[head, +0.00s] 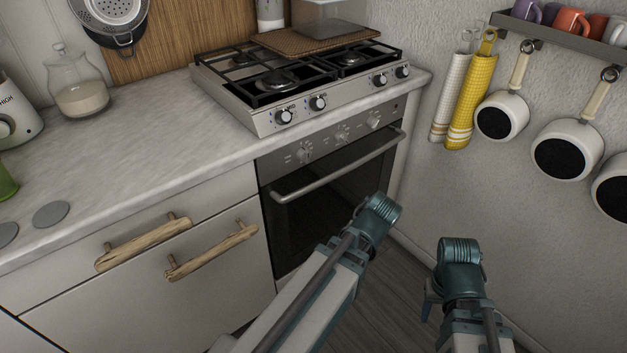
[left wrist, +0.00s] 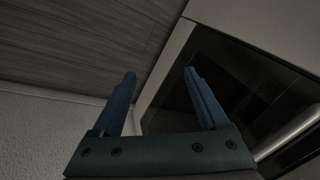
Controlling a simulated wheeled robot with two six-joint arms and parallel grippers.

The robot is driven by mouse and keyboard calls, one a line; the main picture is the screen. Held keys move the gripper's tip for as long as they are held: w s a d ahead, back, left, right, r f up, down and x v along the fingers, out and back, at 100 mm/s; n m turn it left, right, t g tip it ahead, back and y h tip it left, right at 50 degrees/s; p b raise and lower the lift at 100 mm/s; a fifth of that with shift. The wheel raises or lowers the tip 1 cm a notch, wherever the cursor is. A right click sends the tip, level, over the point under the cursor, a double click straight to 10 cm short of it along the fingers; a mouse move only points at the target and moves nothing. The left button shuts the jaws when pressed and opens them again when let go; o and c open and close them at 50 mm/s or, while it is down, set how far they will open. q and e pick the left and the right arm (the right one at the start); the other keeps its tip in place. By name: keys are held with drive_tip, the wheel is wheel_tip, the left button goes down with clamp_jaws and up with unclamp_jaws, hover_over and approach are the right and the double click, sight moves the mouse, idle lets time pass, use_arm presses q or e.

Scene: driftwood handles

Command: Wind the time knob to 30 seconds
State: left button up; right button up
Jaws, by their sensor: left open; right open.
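A white appliance (head: 18,112) with a label ending in "HIGH" and a round knob (head: 5,128) is cut off at the left edge of the head view. The oven front carries several knobs, one of them an oven knob (head: 305,152). I cannot tell which knob is the time knob, and no seconds marks are readable. My left gripper (left wrist: 160,74) is open and empty in the left wrist view, with the dark oven door beyond it. It is hidden in the head view. My right gripper (head: 428,303) is open, low over the floor, away from every knob.
The oven handle (head: 340,168) and two driftwood handles (head: 145,242) (head: 212,250) stick out from the fronts. A gas hob (head: 290,90) and a glass jar (head: 78,90) stand on the counter (head: 150,150). Pans (head: 502,115) and towels hang on the right wall.

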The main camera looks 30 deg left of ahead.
use_arm(q)
drive_tip(key=w+a+n+y+b, duration=0.2)
drive_tip(key=a+n+y, duration=0.1)
drive_tip(key=a+y, duration=0.15)
drive_tip(key=n+t+y, duration=0.6)
drive_tip(key=n+y, duration=0.3)
approach(308, 156)
drive_tip(key=x, duration=0.9)
drive_tip(key=shift+w+a+f, duration=0.1)
use_arm(e)
wheel_tip(308, 156, down, 4)
drive_tip(key=shift+r, duration=0.1)
use_arm(q)
drive_tip(key=shift+m, duration=0.3)
clamp_jaws()
